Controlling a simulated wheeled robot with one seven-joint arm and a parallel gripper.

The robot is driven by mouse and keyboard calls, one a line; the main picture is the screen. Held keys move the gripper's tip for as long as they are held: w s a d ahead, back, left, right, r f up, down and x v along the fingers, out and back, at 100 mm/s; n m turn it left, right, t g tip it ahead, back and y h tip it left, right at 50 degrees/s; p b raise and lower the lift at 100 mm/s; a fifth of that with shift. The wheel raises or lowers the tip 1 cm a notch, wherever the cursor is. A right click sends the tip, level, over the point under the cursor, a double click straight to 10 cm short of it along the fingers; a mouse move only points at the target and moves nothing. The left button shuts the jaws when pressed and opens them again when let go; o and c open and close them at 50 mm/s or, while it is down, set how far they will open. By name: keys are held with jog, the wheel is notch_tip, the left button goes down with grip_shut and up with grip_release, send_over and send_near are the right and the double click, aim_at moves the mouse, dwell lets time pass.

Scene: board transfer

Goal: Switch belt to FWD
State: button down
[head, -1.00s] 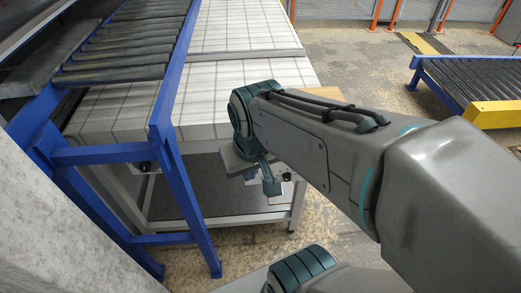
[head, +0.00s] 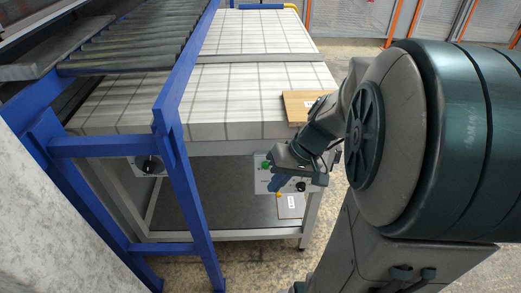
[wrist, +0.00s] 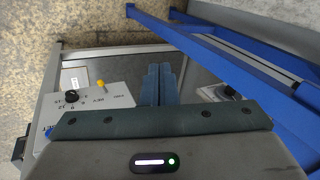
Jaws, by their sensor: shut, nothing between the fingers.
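A pale control panel (head: 264,176) sits on the front of the gridded table, at its right end. It carries a green button (head: 266,165) and a black knob (head: 300,186). In the wrist view the panel (wrist: 115,97) is at left, with a black rotary knob (wrist: 72,97) and a small yellow part (wrist: 100,83); its printing is too small to read surely. My gripper (head: 275,184) is shut and empty in front of this panel. In the wrist view its fingertips (wrist: 161,70) are together, right of the knob and apart from it.
Another black knob (head: 150,167) is on the table's left front, behind a blue frame (head: 180,160); it also shows in the wrist view (wrist: 202,91). A wooden board (head: 297,107) lies at the table's right edge. A roller conveyor (head: 130,45) stands at left.

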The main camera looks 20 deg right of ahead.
jog(key=w+d+f+m+t+y+b, duration=0.1)
jog(key=w+d+f+t+b, duration=0.2)
jog(key=d+f, duration=0.5)
jog(key=w+d+f+m+t+y+b, duration=0.1)
jog(key=w+d+f+t+b, duration=0.3)
jog(key=d+f, duration=0.5)
jog(key=d+t+b, duration=0.1)
jog(key=d+b, duration=0.1)
jog(key=shift+f+m+b, duration=0.15)
jog(key=shift+m+b, duration=0.15)
jog(key=shift+b, duration=0.05)
jog(key=b+x, duration=0.1)
jog(key=x, duration=0.8)
jog(key=shift+w+a+f, duration=0.2)
jog(key=shift+a, duration=0.1)
jog(key=shift+a+f+b, duration=0.45)
jog(key=shift+a+f, duration=1)
jog(key=shift+a, duration=0.05)
jog(key=shift+d+f+b, duration=0.1)
jog(key=shift+b, duration=0.25)
